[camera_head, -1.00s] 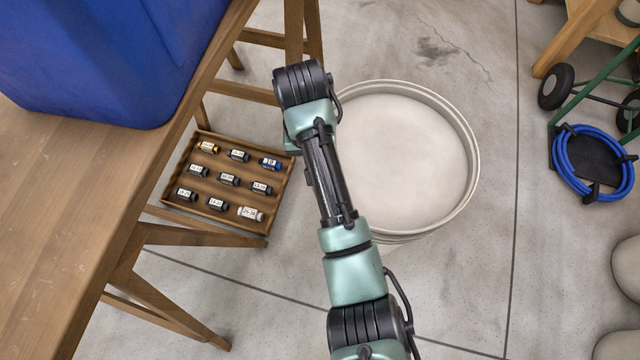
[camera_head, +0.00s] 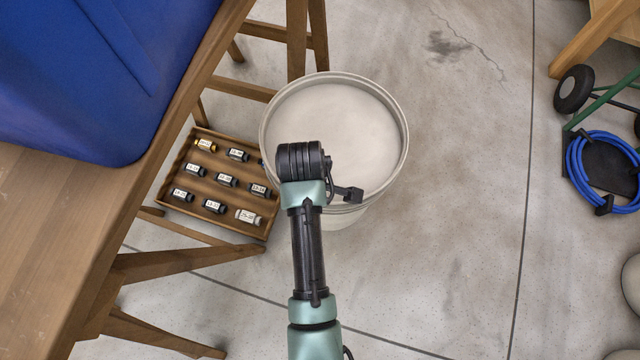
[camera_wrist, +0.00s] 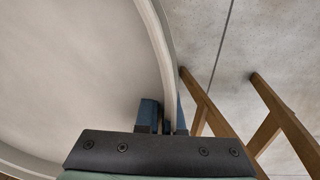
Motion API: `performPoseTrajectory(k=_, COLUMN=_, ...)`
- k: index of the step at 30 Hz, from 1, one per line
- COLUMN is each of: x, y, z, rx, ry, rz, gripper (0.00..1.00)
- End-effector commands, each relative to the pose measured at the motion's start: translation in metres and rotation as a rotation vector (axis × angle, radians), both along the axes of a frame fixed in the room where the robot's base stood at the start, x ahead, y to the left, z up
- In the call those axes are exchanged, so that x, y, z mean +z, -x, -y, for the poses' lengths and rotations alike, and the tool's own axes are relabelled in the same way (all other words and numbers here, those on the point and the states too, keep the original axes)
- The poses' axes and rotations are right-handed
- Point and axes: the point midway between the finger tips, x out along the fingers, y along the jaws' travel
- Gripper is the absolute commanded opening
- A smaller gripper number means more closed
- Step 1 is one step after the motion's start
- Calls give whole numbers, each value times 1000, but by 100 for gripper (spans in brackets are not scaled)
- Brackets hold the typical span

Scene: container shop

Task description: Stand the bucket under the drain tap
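The bucket (camera_head: 398,120) is a round, off-white tub with an open top, in the middle of the head view. Its rim also curves down through the wrist view (camera_wrist: 158,40). My gripper (camera_wrist: 166,116) has its blue fingers on either side of the bucket's rim and looks closed on it. In the head view my wrist hangs over the bucket's near side and hides part of the rim. A large blue tank (camera_head: 100,80) stands on the wooden table at the left. No drain tap is visible in either view.
The wooden table (camera_head: 40,240) has splayed legs beside the bucket. A wooden tray (camera_head: 238,222) of small labelled cylinders sits just left of the bucket. A cart with a coiled blue hose (camera_head: 572,165) is at the right. The floor between is clear.

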Motion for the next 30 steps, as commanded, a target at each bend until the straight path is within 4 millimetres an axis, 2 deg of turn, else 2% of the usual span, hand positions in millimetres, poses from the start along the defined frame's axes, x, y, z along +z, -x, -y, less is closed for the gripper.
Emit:
performPoseTrajectory(k=6, x=-20, y=22, z=11, rx=230, ry=1, rz=8, gripper=0)
performPoseTrajectory(k=12, x=-27, y=32, z=18, rx=337, ry=2, rz=11, gripper=0)
performPoseTrajectory(k=17, x=-41, y=34, z=19, rx=358, ry=1, rz=9, gripper=0)
performPoseTrajectory(k=24, x=-84, y=34, z=19, rx=357, ry=1, rz=9, gripper=0)
performPoseTrajectory(k=30, x=-98, y=34, z=19, rx=357, ry=2, rz=10, gripper=0)
